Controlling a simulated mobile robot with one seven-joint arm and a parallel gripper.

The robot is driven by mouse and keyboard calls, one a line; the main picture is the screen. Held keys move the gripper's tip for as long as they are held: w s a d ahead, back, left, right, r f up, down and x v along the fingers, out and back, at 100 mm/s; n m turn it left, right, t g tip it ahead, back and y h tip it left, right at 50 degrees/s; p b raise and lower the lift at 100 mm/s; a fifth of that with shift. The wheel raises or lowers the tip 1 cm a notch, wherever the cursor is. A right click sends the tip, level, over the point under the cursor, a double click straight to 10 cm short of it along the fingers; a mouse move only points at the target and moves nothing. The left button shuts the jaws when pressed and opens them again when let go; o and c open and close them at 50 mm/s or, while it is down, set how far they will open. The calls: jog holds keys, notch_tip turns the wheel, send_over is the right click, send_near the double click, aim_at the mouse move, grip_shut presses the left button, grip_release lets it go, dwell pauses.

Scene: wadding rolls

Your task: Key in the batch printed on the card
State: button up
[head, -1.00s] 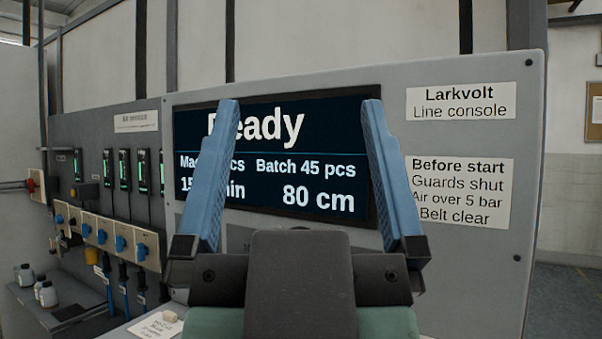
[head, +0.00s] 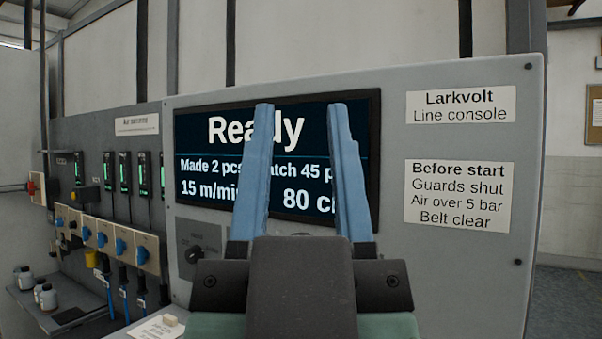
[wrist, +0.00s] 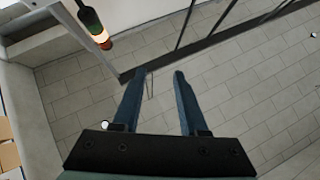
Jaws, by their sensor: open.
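The Larkvolt line console (head: 460,260) stands in front of me in the head view. Its dark screen (head: 195,165) reads "Ready", "Made 2 pcs", a batch of 45 pcs, 15 m/min and 80 cm, partly covered by my fingers. A white card (head: 155,328) with small print lies at the lower left edge, with a small pale block (head: 170,320) on it. Its print is too small to read. My gripper (head: 300,108) is open and empty, raised before the screen; its blue fingers also show in the wrist view (wrist: 160,75). No keypad shows; my gripper hides the console's lower middle.
A rotary knob (head: 194,254) sits below the screen's left. Left are sockets with blue plugs (head: 120,246) and several white bottles (head: 47,296) on a shelf. A "Before start" sign (head: 458,195) is on the console's right. A stack light (wrist: 93,22) shows in the wrist view.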

grip_shut()
dwell(1.2)
